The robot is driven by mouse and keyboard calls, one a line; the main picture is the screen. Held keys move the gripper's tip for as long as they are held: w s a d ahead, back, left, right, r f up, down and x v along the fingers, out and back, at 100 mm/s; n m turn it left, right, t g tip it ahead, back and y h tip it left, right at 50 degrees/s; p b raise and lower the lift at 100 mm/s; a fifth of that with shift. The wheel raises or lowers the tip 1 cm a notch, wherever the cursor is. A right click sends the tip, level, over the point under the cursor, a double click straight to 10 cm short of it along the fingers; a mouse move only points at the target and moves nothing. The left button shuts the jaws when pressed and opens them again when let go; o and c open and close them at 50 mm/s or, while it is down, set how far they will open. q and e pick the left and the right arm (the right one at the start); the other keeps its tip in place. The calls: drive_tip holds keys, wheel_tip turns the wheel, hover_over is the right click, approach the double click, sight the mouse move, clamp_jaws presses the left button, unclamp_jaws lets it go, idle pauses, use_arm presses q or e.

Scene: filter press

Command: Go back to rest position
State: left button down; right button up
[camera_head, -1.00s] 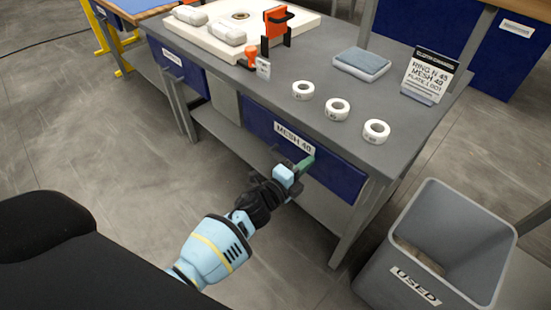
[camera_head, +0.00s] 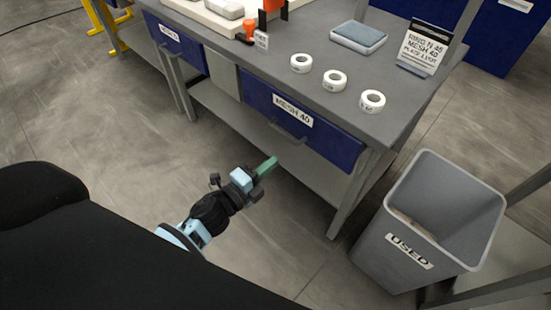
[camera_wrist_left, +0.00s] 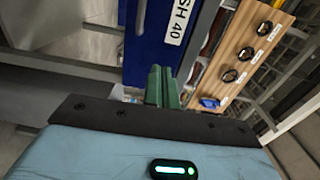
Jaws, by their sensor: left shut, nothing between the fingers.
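My left gripper (camera_head: 267,166) has green fingers. It is shut and empty, out in front of the bench and apart from the blue drawer labelled MESH 40 (camera_head: 340,143). The drawer looks closed, and its handle shows in the head view. In the left wrist view the shut green fingers (camera_wrist_left: 162,86) point toward the bench front, with the blue drawer face (camera_wrist_left: 152,35) beyond them. My right gripper is not in view.
On the grey bench (camera_head: 300,80) stand several white rings, a blue-grey cloth stack (camera_head: 358,36) and a sign (camera_head: 420,48). A grey bin labelled USED (camera_head: 405,250) stands on the floor at the right.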

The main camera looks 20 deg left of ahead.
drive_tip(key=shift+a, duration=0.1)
